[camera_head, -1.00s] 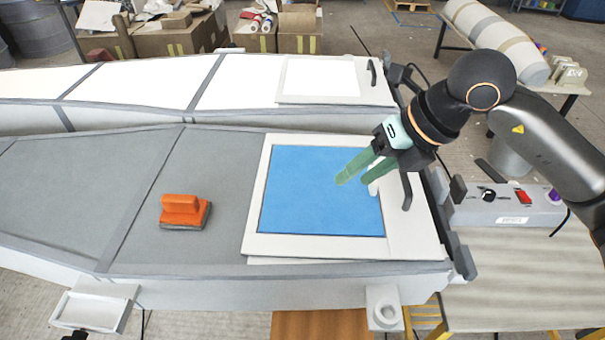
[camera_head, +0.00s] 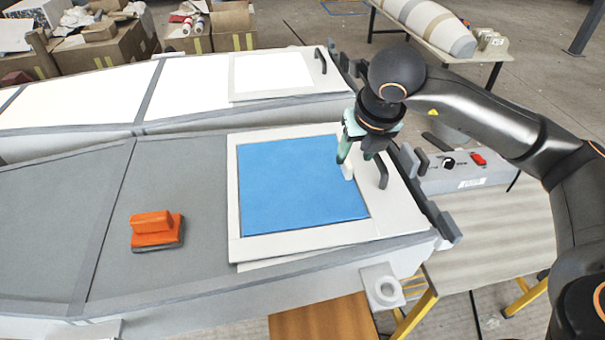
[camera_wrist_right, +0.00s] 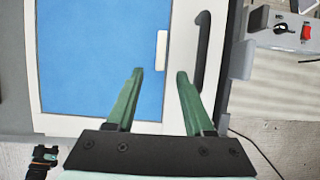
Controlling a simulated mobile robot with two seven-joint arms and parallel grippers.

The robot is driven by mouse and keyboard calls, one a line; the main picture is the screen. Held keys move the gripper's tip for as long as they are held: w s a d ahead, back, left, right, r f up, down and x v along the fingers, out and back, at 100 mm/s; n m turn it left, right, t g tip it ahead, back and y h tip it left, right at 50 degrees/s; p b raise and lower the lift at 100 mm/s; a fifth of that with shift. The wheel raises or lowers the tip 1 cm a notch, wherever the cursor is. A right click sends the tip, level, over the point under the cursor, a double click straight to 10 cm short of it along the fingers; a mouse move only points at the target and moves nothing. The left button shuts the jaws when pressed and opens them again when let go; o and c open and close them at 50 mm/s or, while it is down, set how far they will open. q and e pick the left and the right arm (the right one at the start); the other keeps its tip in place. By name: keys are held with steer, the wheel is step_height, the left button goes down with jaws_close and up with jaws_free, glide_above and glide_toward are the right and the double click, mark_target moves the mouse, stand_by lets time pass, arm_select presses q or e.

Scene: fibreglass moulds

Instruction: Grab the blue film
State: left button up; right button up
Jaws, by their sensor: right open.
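The blue film (camera_head: 295,188) lies flat inside a white frame (camera_head: 300,239) on the near mould. A small white tab (camera_head: 347,171) sits at the film's right edge. My right gripper (camera_head: 354,160) is above that edge, pointing down. In the right wrist view the blue film (camera_wrist_right: 85,60) fills the left part, and the white tab (camera_wrist_right: 162,50) shows just beyond the open green fingers (camera_wrist_right: 160,72). Nothing is between the fingers. I cannot tell their exact height above the film. My left gripper is not in view.
A dark handle (camera_head: 382,171) stands on the frame right of the film. An orange-handled block (camera_head: 155,230) rests on the grey mould at left. A control box (camera_head: 468,172) is at the right. A second mould with a white surface (camera_head: 200,85) lies behind.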

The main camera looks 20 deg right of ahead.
mark_target(350, 166)
steer(key=shift+p+x, duration=0.5)
steer(key=shift+x, duration=2.25)
jaws_close()
